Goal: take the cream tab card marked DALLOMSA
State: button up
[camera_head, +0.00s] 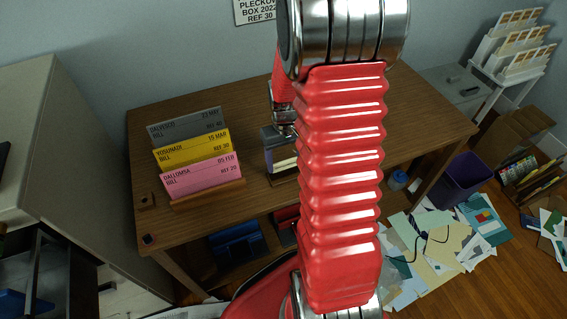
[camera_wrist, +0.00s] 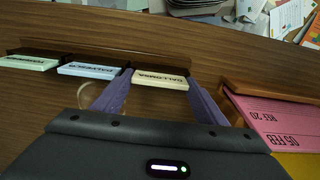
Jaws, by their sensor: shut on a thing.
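The cream tab card (camera_wrist: 160,79) marked DALLOMSA stands in a row of tab cards in the wrist view, its lettering upside down. My gripper (camera_wrist: 153,92) has one purple finger at each end of it and is shut on it. The card is still in line with its neighbours at the wooden holder (camera_wrist: 120,48). In the head view my gripper (camera_head: 280,140) is at the holder on the table, and my red arm hides much of this spot.
A pale blue tab card (camera_wrist: 90,70) is close beside the left finger, with a pale green one (camera_wrist: 30,63) further left. A rack with a pink bill (camera_wrist: 285,118) is close right of the right finger. The wooden table (camera_head: 245,105) has free room behind.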

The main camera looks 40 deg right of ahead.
aim_at(284, 161)
notch_tip(284, 161, up, 10)
dwell(0.6)
jog(key=o, duration=0.4)
jog(key=c, duration=0.9)
jog(key=shift+w+a+f, duration=0.1)
